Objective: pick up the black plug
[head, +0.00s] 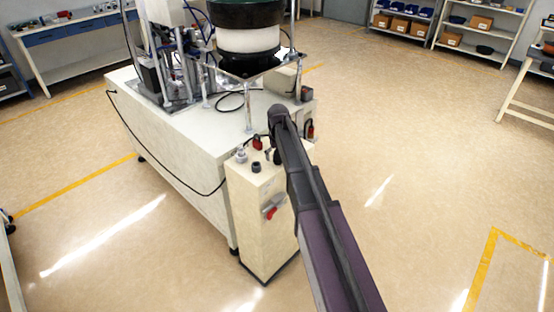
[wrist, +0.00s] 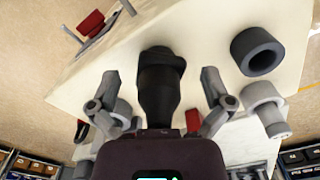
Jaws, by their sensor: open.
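The black plug (wrist: 160,85) shows in the wrist view, standing out from the cream cabinet top between my two fingers. My gripper (wrist: 160,98) is open, with one finger on each side of the plug and a visible gap on both sides. In the head view my gripper (head: 273,155) is over the right part of the small cabinet's top. My dark arm covers much of that spot, so I cannot clearly make out the plug there.
The small cream cabinet (head: 254,220) has a red-handled switch (head: 271,208) on its front. A black ring-shaped socket (wrist: 257,52) and a grey cylindrical fitting (wrist: 265,108) stand beside the plug. A larger machine bench (head: 170,125) with a bowl feeder adjoins behind. Floor is clear at right.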

